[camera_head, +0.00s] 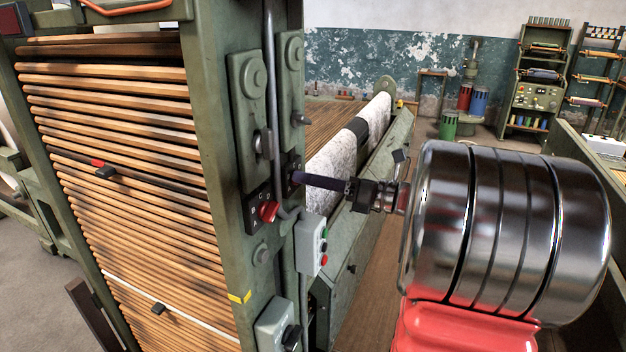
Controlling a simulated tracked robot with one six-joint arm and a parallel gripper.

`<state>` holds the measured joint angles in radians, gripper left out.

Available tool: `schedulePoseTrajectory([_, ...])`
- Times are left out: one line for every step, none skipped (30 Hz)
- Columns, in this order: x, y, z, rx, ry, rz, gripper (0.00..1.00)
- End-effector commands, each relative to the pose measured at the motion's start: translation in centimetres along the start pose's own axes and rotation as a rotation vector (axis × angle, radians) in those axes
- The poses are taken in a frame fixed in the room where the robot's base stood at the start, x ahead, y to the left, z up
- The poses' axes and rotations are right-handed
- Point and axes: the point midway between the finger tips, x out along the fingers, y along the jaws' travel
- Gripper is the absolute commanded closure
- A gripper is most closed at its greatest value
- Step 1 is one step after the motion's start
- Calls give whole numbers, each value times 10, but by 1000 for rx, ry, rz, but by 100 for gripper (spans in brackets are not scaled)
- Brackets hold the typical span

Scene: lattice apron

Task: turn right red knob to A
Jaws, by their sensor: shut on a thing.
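A red knob (268,212) sits on a black lettered plate (255,207) on the front face of the green machine post. A second dark plate (291,164) is on the post's right-hand face. My gripper (299,179) reaches in from the right, and its dark, slim end meets this second plate. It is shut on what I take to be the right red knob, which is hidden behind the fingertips. The knob's pointing direction and the letters there cannot be read.
A grey box with coloured buttons (313,245) hangs just below my gripper. A grey conduit (272,100) runs down the post on the left. Stacked wooden slats (130,150) fill the frame at left. A speckled white roll (345,145) lies behind.

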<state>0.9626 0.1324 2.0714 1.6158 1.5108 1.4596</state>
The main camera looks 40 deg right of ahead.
Motion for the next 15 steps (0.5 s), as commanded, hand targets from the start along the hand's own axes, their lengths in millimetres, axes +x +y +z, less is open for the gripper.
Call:
schedulePoseTrajectory([0,-1,0,1,0,-3,80])
schedulePoseTrajectory([0,-1,0,1,0,-3,82])
schedulePoseTrajectory([0,-1,0,1,0,-3,85])
schedulePoseTrajectory([0,-1,0,1,0,-3,87])
schedulePoseTrajectory([0,-1,0,1,-1,-3,88])
schedulePoseTrajectory([0,-1,0,1,-1,-4,88])
schedulePoseTrajectory([-1,-1,0,0,-1,-4,88])
schedulePoseTrajectory([-1,-1,0,-1,-1,-4,88])
schedulePoseTrajectory([-1,-1,0,-3,-1,-4,88])
schedulePoseTrajectory([-1,-2,0,-5,-1,-4,88])
schedulePoseTrajectory([-1,-2,0,-8,-1,-5,88])
schedulePoseTrajectory([-1,-2,0,-13,-1,-5,88])
schedulePoseTrajectory([-1,-2,0,-19,-1,-5,88])
schedulePoseTrajectory([-1,-2,0,-26,-1,-5,88])
schedulePoseTrajectory([-1,-2,0,-36,-1,-5,88])
